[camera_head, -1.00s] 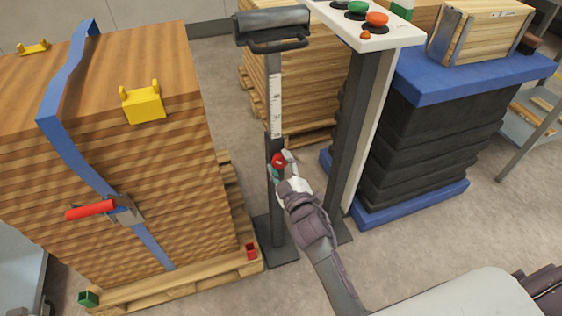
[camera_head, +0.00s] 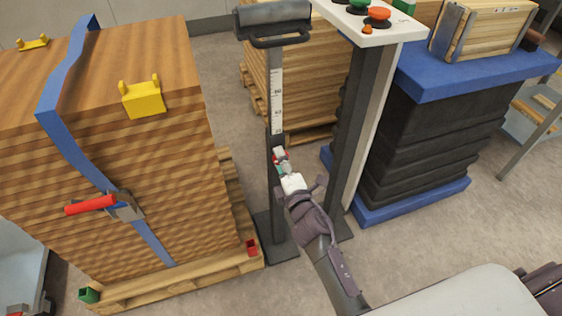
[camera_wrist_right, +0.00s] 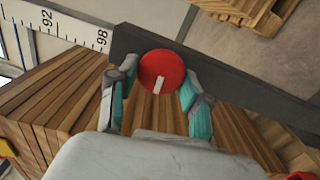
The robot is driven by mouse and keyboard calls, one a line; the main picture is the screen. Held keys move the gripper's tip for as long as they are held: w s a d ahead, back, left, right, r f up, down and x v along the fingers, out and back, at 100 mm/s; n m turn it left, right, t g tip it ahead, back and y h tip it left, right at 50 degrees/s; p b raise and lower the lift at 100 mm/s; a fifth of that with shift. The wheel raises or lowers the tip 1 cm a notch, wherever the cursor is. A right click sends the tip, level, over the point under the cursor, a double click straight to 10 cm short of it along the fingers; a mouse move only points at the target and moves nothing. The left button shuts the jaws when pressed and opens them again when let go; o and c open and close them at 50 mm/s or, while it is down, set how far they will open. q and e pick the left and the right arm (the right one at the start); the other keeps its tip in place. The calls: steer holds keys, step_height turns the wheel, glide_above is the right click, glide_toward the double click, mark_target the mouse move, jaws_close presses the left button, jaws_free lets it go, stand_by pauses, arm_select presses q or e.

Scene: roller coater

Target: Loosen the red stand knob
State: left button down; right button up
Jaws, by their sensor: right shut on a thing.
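The red stand knob (camera_wrist_right: 161,71) is a round red disc with a white mark pointing down, on the dark post of the roller stand. My right gripper (camera_wrist_right: 160,88) has its teal-padded fingers on either side of the knob and is shut on it. In the head view only a bit of red shows at the right gripper (camera_head: 281,160); the fingers hide most of the knob. The roller stand (camera_head: 277,105) stands upright with a scale on its post and a grey roller (camera_head: 270,17) on top. My left gripper is not in view.
A strapped wood stack (camera_head: 170,200) on a pallet stands left of the stand. A control panel column (camera_head: 352,130) stands close on the right, beside a blue lift table (camera_head: 470,80). Another wood stack (camera_head: 305,80) is behind. Floor is clear at lower left of the lift table.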

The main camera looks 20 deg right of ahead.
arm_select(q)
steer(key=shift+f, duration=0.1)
arm_select(e)
steer(key=shift+n, duration=0.5)
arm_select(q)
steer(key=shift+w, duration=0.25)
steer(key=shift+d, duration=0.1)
arm_select(e)
steer(key=o, duration=1.1)
steer(key=s, duration=1.2)
steer(key=shift+d, duration=0.2)
